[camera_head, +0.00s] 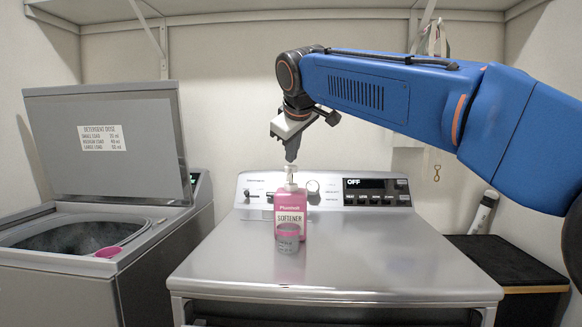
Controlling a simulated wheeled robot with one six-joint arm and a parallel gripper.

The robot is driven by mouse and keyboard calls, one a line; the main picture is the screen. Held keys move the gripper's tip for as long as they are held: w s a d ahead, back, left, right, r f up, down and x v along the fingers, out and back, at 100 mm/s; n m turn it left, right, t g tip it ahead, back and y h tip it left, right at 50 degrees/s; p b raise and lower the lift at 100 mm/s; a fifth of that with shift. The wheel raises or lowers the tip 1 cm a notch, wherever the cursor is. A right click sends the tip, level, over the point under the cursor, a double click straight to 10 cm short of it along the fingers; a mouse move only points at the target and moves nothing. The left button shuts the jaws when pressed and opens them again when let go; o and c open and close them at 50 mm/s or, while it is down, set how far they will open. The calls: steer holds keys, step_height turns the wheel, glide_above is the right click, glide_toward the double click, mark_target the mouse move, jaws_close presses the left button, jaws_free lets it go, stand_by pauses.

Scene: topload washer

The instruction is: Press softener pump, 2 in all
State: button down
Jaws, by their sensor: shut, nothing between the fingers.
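A pink softener bottle (291,203) with a white label stands upright on the top of the silver machine. Its white pump head (290,177) is at the top. A small grey cup (288,239) stands on the machine top right in front of the bottle and hides part of it. My gripper (291,156) is shut and empty, pointing down just above the pump head. I cannot tell whether the fingertips touch the pump.
The machine top (370,260) is clear around the bottle. Its control panel (330,190) with an OFF display rises behind. At left, a top-load washer (70,285) has its lid (105,140) up, with a pink cup (107,252) on its rim. A shelf (270,17) runs above.

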mark_target(292, 166)
steer(key=shift+f, duration=1)
stand_by(1.2)
steer(key=shift+r, duration=1.4)
steer(key=shift+r, duration=0.15)
steer(key=shift+r, duration=2.4)
stand_by(0.4)
steer(key=shift+r, duration=1.9)
steer(key=shift+f, duration=0.1)
steer(key=shift+f, duration=4.35)
